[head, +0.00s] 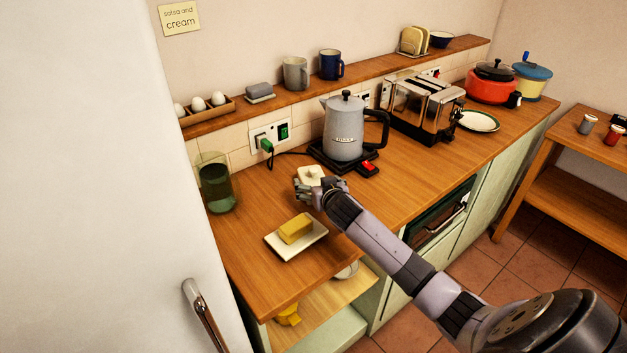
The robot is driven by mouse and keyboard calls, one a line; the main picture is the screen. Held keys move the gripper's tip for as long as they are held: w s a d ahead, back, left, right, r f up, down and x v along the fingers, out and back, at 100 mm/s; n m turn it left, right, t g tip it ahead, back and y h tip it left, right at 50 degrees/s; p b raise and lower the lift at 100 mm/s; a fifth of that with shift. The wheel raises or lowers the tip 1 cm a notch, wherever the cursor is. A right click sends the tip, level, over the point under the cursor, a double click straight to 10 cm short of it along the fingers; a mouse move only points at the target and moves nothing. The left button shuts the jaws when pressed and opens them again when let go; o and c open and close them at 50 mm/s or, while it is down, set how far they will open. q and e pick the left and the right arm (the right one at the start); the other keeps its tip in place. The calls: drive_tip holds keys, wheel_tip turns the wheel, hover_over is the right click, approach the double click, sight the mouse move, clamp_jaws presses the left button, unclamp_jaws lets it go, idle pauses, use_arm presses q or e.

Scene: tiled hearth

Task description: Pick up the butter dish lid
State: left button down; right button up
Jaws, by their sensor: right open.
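The butter dish lid (311,173), a small cream cover, is on the wooden counter in front of the grey kettle. My right gripper (306,188) is open at the lid's near side, with its fingers partly in front of it. I cannot tell whether the fingers touch the lid. The butter dish base (280,251), a pale rectangular plate, lies nearer the counter's front with a yellow block of butter (296,228) on it. My left gripper is not in view.
The grey kettle (343,130) on its black base stands just behind the lid. A dark green glass jar (215,185) is at the left, a chrome toaster (424,105) further right. A white fridge (90,200) borders the left.

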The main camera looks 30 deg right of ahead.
sight(315, 181)
drive_tip(key=shift+x, duration=1.55)
drive_tip(key=shift+r, duration=0.1)
drive_tip(key=shift+c, duration=0.2)
drive_tip(key=c, duration=1.4)
